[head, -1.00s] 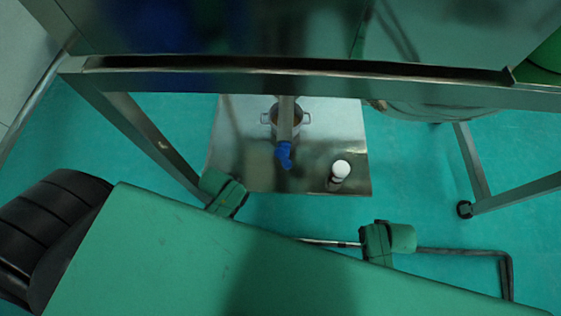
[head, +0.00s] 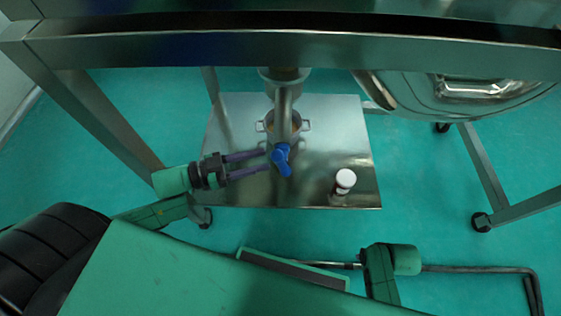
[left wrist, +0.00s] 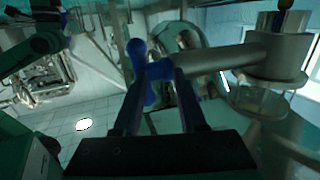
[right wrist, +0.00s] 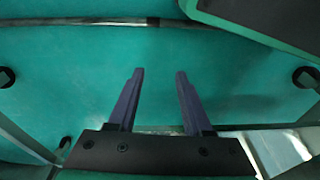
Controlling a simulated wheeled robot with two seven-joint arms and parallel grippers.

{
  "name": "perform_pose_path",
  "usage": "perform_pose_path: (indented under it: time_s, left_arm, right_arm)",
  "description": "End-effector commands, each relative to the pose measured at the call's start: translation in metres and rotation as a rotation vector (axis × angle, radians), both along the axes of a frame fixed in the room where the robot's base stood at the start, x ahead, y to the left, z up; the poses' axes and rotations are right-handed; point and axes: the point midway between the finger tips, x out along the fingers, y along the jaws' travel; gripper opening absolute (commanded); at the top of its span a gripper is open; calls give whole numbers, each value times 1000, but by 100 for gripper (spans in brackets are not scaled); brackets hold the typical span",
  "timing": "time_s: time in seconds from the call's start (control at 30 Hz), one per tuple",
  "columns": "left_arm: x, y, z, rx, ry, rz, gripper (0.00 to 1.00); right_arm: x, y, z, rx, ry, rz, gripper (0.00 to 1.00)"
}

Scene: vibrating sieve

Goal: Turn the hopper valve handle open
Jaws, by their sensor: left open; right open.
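The blue valve handle (head: 281,160) hangs at the end of a steel pipe (head: 284,118) below the hopper frame. My left gripper (head: 268,159) is open beside the handle, with its two fingers pointing at it from the left. In the left wrist view, the blue handle (left wrist: 137,52) shows just ahead of and between the fingertips, and the pipe (left wrist: 215,58) runs off to the right. I cannot tell whether the fingers touch it. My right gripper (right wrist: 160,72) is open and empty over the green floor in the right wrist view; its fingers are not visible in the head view.
A steel frame beam (head: 300,55) crosses above the valve, with a slanted leg (head: 100,125) at left. Below are a steel platform (head: 235,185), a two-handled pot (head: 265,125) and a white-topped post (head: 345,180). A round steel vessel (head: 400,95) stands to the right.

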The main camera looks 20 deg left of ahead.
Motion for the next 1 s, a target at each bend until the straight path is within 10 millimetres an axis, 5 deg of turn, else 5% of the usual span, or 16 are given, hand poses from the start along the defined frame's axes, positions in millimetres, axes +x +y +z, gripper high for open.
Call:
perform_pose_path:
  time_s: [0.17,0.6,0.87,1.0]
  left_arm:
    - [-25,5,9,-70,3,-141,41]
    - [5,-58,10,-76,0,-144,41]
    - [6,-62,11,-75,1,-143,41]
    - [6,-62,11,-75,1,-143,0]
  right_arm:
    - [-7,1,-15,1,13,-1,50]
    - [5,10,27,21,1,11,50]
    - [5,10,31,21,3,12,50]
    - [5,10,31,21,3,12,50]
